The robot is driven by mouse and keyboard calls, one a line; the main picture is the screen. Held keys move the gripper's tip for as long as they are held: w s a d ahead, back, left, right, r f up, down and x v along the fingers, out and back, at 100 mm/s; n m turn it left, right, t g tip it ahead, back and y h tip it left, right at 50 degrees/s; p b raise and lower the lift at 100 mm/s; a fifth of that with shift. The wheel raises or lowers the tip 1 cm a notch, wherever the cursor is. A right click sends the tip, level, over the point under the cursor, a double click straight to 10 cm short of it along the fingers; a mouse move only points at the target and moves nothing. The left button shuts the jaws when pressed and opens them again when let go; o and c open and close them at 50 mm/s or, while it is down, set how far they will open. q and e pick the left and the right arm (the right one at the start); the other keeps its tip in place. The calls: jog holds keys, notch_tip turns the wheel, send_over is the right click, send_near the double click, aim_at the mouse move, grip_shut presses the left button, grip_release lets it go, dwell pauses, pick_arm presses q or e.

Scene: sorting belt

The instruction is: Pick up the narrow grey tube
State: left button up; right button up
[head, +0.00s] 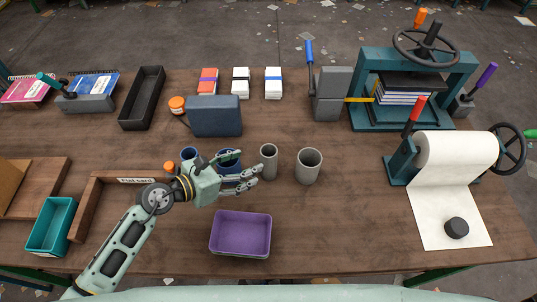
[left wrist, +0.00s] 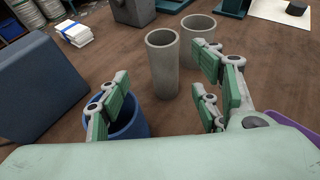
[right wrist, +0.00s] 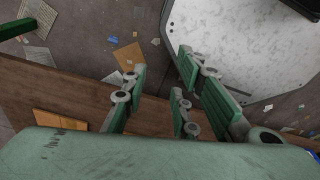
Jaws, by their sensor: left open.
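The narrow grey tube (head: 268,161) stands upright on the table, just left of a wider grey tube (head: 308,166). In the left wrist view the narrow tube (left wrist: 163,66) stands ahead of my fingers, with the wider tube (left wrist: 199,42) behind it to the right. My left gripper (head: 245,168) is open and empty, pointing at the narrow tube from its left. The fingers appear apart from it. A blue cup (head: 229,160) is partly hidden by this gripper. My right gripper (right wrist: 158,92) shows only in its wrist view, fingers spread, empty, over the table edge and floor.
A blue-grey box (head: 214,117) stands behind the cups. A paper roll stand (head: 400,164) is at right. The table right of the wider tube is clear.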

aim_at(262, 160)
pick_arm(q)
jog(key=p+x, duration=0.1)
jog(key=x, duration=0.2)
jog(key=shift+s+d, duration=0.15)
jog(key=p+x, duration=0.1)
jog(key=x, duration=0.2)
jog(key=shift+d, duration=0.2)
jog(key=shift+w+d+f, duration=0.35)
jog(key=shift+w+d, duration=0.05)
pick_arm(e)
jog(key=shift+s+d+r, duration=0.15)
jog(key=shift+s+r, duration=0.1)
jog(key=shift+r, duration=0.3)
jog(key=shift+s+d+r, duration=0.1)
jog(key=shift+s+r, duration=0.15)
jog(key=shift+r, duration=0.25)
pick_arm(q)
jog(key=shift+c, duration=0.4)
jog(key=c, duration=0.9)
pick_arm(e)
jog(key=shift+s, duration=0.1)
